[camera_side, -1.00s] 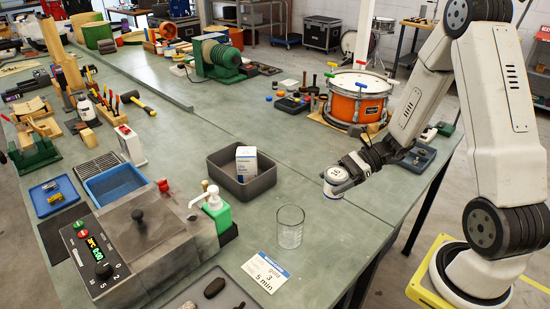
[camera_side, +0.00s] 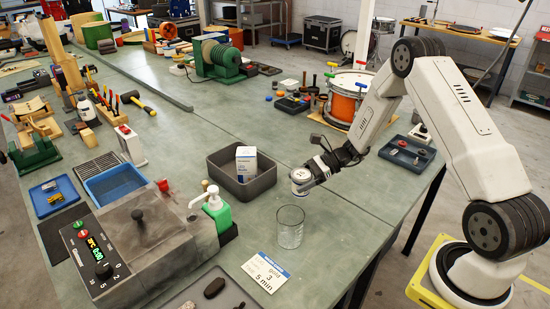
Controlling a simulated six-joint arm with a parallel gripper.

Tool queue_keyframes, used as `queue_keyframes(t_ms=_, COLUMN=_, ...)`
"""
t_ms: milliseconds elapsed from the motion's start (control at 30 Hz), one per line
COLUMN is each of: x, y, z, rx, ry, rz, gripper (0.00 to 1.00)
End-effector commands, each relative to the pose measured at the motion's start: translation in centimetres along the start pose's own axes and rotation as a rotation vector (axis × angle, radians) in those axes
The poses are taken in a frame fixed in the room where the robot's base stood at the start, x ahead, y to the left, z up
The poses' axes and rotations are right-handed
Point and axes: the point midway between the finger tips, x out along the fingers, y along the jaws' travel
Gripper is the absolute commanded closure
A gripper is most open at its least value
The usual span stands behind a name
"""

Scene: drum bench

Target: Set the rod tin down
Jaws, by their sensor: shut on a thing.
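The rod tin (camera_side: 300,178) is a small, round, white tin with a dark label band. My gripper (camera_side: 312,172) is shut on it. The tin is in the right half of the bench, just right of the grey bin and beyond the clear glass beaker. It looks held above the bench top, though the exact gap under it is hard to tell. The fingertips are small and partly merge with the tin in this view.
A grey bin (camera_side: 226,190) with a white box (camera_side: 246,160) stands left of the tin. A clear glass beaker (camera_side: 289,236) stands in front. An orange drum (camera_side: 343,104) and a grey tray of small parts (camera_side: 392,158) lie behind. Bench right of the beaker is clear.

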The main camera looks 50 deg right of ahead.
Motion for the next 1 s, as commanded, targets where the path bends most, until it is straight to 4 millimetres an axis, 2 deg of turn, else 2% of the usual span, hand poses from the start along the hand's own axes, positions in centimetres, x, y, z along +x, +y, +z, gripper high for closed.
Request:
queue_keyframes(t_ms=200, x=0.8, y=-1.0, z=-1.0, rx=0.000, ry=-0.001, rz=-0.001, gripper=0.94)
queue_keyframes(t_ms=567, x=1.1, y=-1.4, z=-1.5, rx=0.001, ry=-0.001, rz=0.000, gripper=0.94)
queue_keyframes(t_ms=800, x=2.1, y=-1.5, z=-3.6, rx=0.002, ry=0.000, rz=-0.001, gripper=0.94)
queue_keyframes(t_ms=1000, x=2.4, y=-1.6, z=-4.4, rx=0.001, ry=0.000, rz=-0.001, gripper=0.94)
